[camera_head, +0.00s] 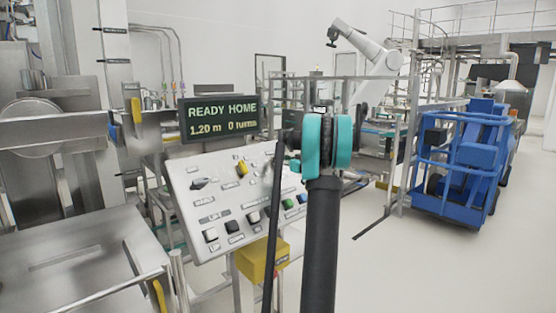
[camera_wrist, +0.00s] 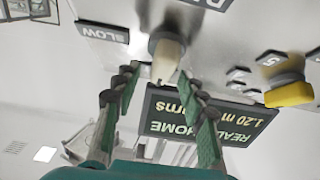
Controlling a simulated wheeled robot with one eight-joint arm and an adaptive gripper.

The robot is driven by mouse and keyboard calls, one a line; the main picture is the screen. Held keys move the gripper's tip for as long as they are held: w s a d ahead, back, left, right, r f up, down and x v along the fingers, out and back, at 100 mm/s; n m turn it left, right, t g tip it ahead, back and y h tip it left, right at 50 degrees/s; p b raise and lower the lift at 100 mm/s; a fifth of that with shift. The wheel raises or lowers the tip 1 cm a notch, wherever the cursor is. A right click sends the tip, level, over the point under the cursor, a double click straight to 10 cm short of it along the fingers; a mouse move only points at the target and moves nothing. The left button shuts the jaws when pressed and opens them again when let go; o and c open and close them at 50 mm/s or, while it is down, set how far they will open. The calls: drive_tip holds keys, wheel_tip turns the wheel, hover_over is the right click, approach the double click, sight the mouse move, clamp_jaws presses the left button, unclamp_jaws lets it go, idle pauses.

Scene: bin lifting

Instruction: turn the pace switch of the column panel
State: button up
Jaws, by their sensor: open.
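The column panel (camera_head: 190,223) is a tilted light board with switches and buttons, left of my arm in the head view. In the upside-down wrist view, a pale knob (camera_wrist: 166,58), seemingly the pace switch, stands out from the panel near a SLOW label (camera_wrist: 102,31). My gripper (camera_wrist: 155,78) is open, its two dark green fingers on either side of the knob's end. I cannot tell whether they touch it. In the head view, my arm hides the knob and fingertips.
A yellow knob (camera_head: 242,168) and a black knob (camera_head: 203,184) stand on the panel, with several push buttons below. The dark display (camera_head: 218,119) above reads READY HOME, 1.20 m. A yellow box (camera_head: 262,262) hangs below.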

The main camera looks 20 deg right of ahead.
drive_tip(key=shift+x, duration=0.9)
clamp_jaws()
